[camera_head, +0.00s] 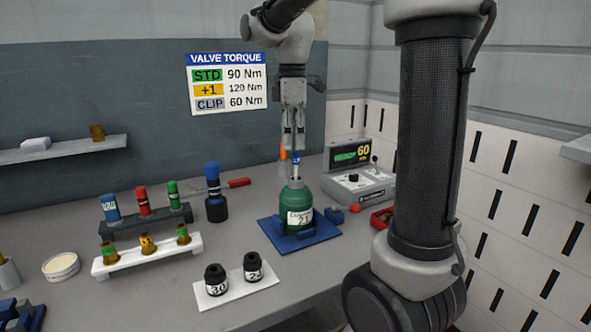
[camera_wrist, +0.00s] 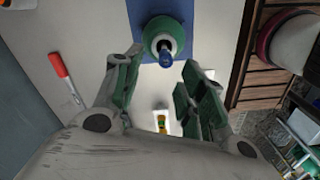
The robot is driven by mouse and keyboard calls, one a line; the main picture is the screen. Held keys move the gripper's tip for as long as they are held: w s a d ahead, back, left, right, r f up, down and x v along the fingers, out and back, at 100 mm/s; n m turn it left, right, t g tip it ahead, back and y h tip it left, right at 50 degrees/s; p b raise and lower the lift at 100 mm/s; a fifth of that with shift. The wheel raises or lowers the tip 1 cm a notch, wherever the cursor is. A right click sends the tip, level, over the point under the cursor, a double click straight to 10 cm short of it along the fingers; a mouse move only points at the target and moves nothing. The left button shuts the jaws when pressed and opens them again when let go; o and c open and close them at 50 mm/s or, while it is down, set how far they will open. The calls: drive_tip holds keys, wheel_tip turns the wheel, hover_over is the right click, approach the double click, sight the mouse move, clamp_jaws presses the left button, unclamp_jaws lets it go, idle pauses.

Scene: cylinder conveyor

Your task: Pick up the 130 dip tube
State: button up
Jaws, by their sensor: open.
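I cannot make out a label reading 130 on any part, so I cannot tell which one is the 130 dip tube. A dark rack (camera_head: 150,226) holds a blue capped piece (camera_head: 110,207), a red one (camera_head: 143,201) and a green one (camera_head: 173,193), all upright. My gripper (camera_head: 292,148) hangs over the green cylinder (camera_head: 299,216), which stands on a blue base. In the wrist view my gripper (camera_wrist: 153,85) is open, its fingers apart with nothing held. The green cylinder (camera_wrist: 166,32) shows beyond the fingertips with a blue-topped part on its neck.
A white rack (camera_head: 150,256) holds several yellow and green pieces. Two black pieces stand on a white tray (camera_head: 236,291). A dark bottle with a blue top (camera_head: 213,192), a red-handled tool (camera_head: 239,183) and a torque device (camera_head: 357,185) stand around the cylinder. A red bin (camera_head: 381,219) lies right.

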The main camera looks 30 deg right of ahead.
sight(296, 153)
drive_tip(key=f, duration=0.4)
drive_tip(key=shift+s+d+f, duration=0.25)
drive_tip(key=shift+s+f, duration=0.1)
drive_tip(key=shift+c, duration=0.5)
clamp_jaws()
